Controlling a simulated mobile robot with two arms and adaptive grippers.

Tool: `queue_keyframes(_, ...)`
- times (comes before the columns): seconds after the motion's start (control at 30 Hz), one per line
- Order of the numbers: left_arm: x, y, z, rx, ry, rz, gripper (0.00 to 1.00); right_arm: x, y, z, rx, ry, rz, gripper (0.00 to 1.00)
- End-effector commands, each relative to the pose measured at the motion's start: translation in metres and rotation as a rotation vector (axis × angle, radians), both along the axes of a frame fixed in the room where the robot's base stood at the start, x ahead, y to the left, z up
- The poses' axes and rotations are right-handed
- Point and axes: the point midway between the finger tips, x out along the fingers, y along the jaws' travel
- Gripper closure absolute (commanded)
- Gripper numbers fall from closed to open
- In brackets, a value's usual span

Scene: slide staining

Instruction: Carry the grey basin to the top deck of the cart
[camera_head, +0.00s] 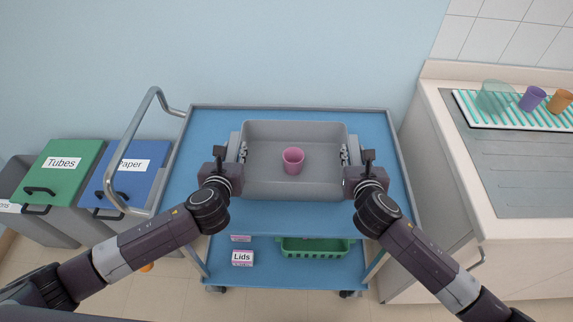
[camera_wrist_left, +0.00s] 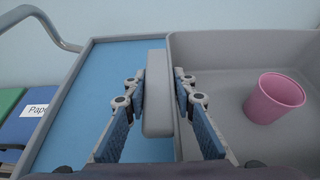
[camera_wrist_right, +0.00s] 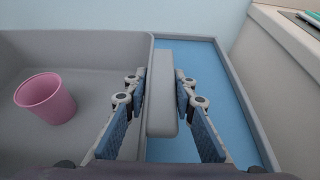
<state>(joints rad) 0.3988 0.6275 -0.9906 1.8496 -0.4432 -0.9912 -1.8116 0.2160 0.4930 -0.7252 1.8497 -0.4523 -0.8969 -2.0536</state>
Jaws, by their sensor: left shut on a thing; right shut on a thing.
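The grey basin (camera_head: 270,187) is over the blue top deck (camera_head: 215,125) of the cart, level, with a pink cup (camera_head: 292,161) standing inside it. I cannot tell whether its bottom touches the deck. My left gripper (camera_head: 238,158) is shut on the basin's left handle, which shows between the fingers in the left wrist view (camera_wrist_left: 158,95). My right gripper (camera_head: 349,160) is shut on the right handle, seen in the right wrist view (camera_wrist_right: 162,95). The pink cup also shows in the left wrist view (camera_wrist_left: 273,98) and the right wrist view (camera_wrist_right: 45,98).
The cart's lower shelf holds a green basket (camera_head: 315,248) and a box marked Lids (camera_head: 242,258). A push handle (camera_head: 130,140) rises at the cart's left. Bins marked Tubes (camera_head: 65,163) and Paper (camera_head: 135,164) stand left. A counter (camera_head: 440,150) with a cup rack (camera_head: 515,118) is right.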

Motion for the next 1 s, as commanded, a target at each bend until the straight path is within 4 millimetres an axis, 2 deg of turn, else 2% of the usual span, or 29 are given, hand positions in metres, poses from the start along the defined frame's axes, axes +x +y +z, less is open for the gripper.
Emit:
queue_keyframes(0.03, 0.000, 0.000, -0.003, 0.004, -0.001, -0.002, 0.75, 0.000, 0.000, -0.003, -0.004, -0.001, 0.001, 0.75)
queue_keyframes(0.2, 0.000, 0.000, -0.001, 0.003, 0.000, -0.001, 0.58, 0.000, 0.000, -0.001, -0.003, 0.000, 0.000, 0.58)
queue_keyframes(0.57, -0.004, 0.000, 0.001, 0.001, 0.000, 0.000, 0.58, 0.000, 0.000, -0.001, -0.001, 0.000, 0.000, 0.58)
queue_keyframes(0.77, -0.029, 0.000, 0.010, 0.000, 0.001, -0.002, 0.58, 0.000, 0.000, -0.001, 0.000, 0.000, 0.000, 0.58)
queue_keyframes(1.0, -0.071, 0.000, 0.028, 0.000, 0.001, -0.002, 0.58, 0.000, 0.000, -0.001, 0.000, 0.000, 0.000, 0.58)
